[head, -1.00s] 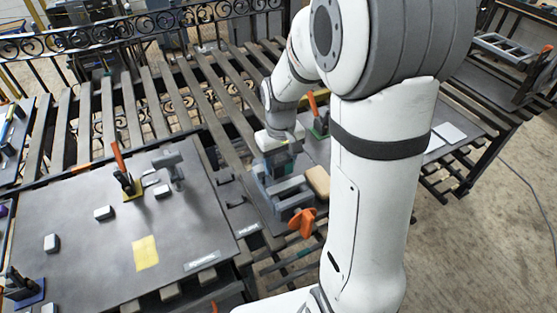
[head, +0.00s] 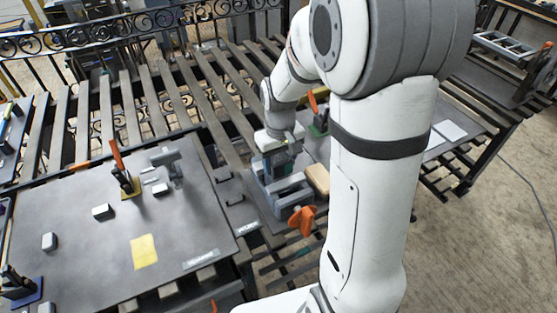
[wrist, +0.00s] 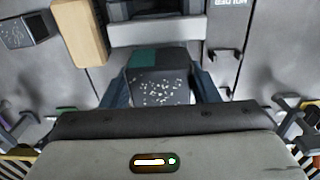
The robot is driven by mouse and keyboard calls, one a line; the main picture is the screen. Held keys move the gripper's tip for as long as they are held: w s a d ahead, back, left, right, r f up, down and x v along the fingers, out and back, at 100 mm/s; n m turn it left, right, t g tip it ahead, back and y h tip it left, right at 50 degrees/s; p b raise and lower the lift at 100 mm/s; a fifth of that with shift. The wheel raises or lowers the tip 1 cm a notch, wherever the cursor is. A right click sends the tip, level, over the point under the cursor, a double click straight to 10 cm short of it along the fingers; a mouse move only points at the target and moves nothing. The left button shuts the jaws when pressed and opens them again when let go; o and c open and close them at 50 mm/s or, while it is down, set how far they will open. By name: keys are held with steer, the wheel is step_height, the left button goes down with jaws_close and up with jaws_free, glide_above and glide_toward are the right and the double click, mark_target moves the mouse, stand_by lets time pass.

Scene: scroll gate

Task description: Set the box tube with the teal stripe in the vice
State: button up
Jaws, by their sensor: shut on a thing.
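The box tube (wrist: 158,82) with the teal stripe shows in the wrist view, dark with a speckled near face and a teal patch on its upper left. My gripper (wrist: 160,92) is shut on it, one finger on each side. The vice (head: 287,190) stands below my gripper (head: 277,158) in the head view, with an orange handle (head: 301,220) at its front. In the wrist view a light grey vice jaw (wrist: 156,31) lies just beyond the tube. Whether the tube touches the jaw or sits between the jaws I cannot tell. The tube is mostly hidden in the head view.
A tan block (head: 317,179) stands right beside the vice and shows in the wrist view too (wrist: 80,32). My arm hides much of the right side.

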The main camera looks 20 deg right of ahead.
steer(key=shift+f+b, duration=0.65)
steer(key=shift+f, duration=0.2)
steer(key=o, duration=1.2)
steer(key=shift+o, duration=0.2)
step_height(320, 180, up, 8)
steer(key=shift+f+b, duration=0.1)
steer(key=shift+b, duration=0.25)
steer(key=s+r+m+t, duration=0.2)
steer(key=s+r+t, duration=0.1)
steer(key=s, duration=1.2)
steer(key=shift+s+r, duration=0.35)
steer(key=shift+r, duration=0.25)
